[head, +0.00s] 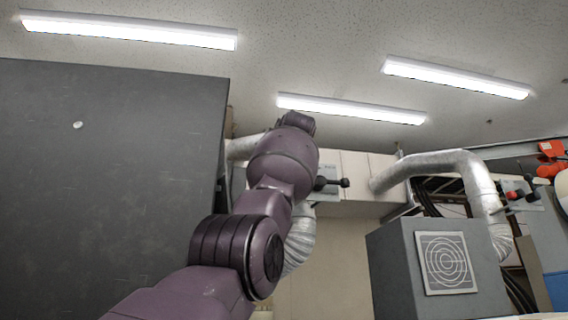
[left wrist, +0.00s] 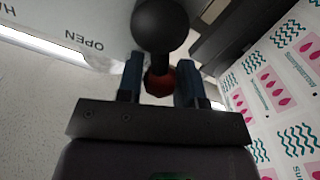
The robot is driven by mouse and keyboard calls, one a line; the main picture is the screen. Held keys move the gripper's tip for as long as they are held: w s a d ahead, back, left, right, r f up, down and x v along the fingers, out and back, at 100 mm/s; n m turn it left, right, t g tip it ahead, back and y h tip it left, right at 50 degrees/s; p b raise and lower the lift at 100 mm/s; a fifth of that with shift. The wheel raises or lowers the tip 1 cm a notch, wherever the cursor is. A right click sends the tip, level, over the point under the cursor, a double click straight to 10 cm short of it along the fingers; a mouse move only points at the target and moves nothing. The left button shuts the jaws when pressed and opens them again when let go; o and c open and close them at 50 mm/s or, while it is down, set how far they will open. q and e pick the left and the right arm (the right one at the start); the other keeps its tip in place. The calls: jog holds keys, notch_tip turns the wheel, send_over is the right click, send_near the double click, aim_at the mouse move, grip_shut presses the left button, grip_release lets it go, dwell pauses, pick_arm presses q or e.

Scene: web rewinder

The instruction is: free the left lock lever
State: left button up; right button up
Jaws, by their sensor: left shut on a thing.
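In the left wrist view, my left gripper (left wrist: 160,82) is shut on the left lock lever. The lever's round black knob (left wrist: 160,25) stands out beyond the jaws, and a dark red part (left wrist: 160,80) shows between them. Behind it is a pale plate (left wrist: 60,22) lettered "OPEN", with a second word cut off at the left edge. In the head view, a black knob (head: 345,183) on a short stem shows just right of my purple left arm. My left gripper is hidden behind the arm there. My right gripper is in neither view.
A large dark panel (head: 110,180) fills the left of the head view. A grey box with a round grille (head: 447,262) and silver ducts (head: 430,165) stand at right. Printed web (left wrist: 285,90) runs close beside my left gripper.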

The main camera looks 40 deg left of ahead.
pick_arm(q)
jog(key=o, duration=0.9)
jog(key=shift+s+d+f+b, duration=0.1)
jog(key=shift+s+d+b, duration=0.3)
jog(key=shift+d, duration=0.1)
jog(key=b+v, duration=0.3)
jog(key=v, duration=0.6)
jog(key=shift+s+d+b, duration=0.15)
jog(key=shift+d+b, duration=0.15)
jog(key=shift+b, duration=0.05)
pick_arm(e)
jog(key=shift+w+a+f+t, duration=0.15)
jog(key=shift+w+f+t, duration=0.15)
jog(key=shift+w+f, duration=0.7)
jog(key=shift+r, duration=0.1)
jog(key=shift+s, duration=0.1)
